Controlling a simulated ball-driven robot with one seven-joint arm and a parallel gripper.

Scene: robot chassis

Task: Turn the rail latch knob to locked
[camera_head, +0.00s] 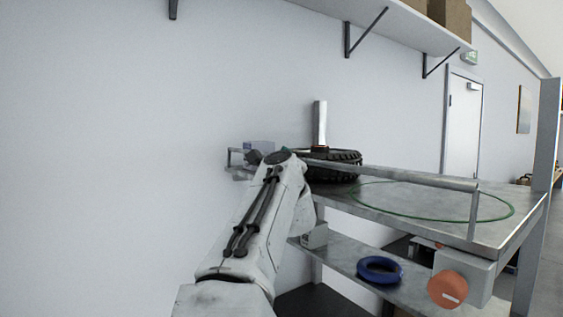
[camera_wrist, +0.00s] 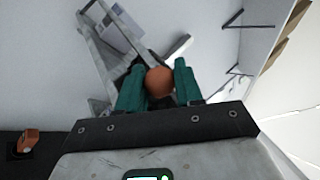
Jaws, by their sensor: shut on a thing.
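In the wrist view, a round orange-red knob (camera_wrist: 160,82) sits between the two green fingers of my gripper (camera_wrist: 158,68), which is shut on it. No mark on this knob shows, so I cannot tell how it is turned. In the head view my white arm reaches to the far left end of the railed bench and hides the fingers and this knob. Another orange-red knob (camera_head: 447,290) with a short white bar is on a grey box at the near right, below the rail. The grey rail (camera_head: 410,180) runs along the bench edge.
The bench top (camera_head: 400,215) holds a black tyre (camera_head: 345,172), an upright metal cylinder (camera_head: 320,124) and a thin green ring (camera_head: 510,213). A blue ring (camera_head: 379,269) lies on the lower shelf. A wall shelf (camera_head: 400,25) hangs above; the left wall is bare.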

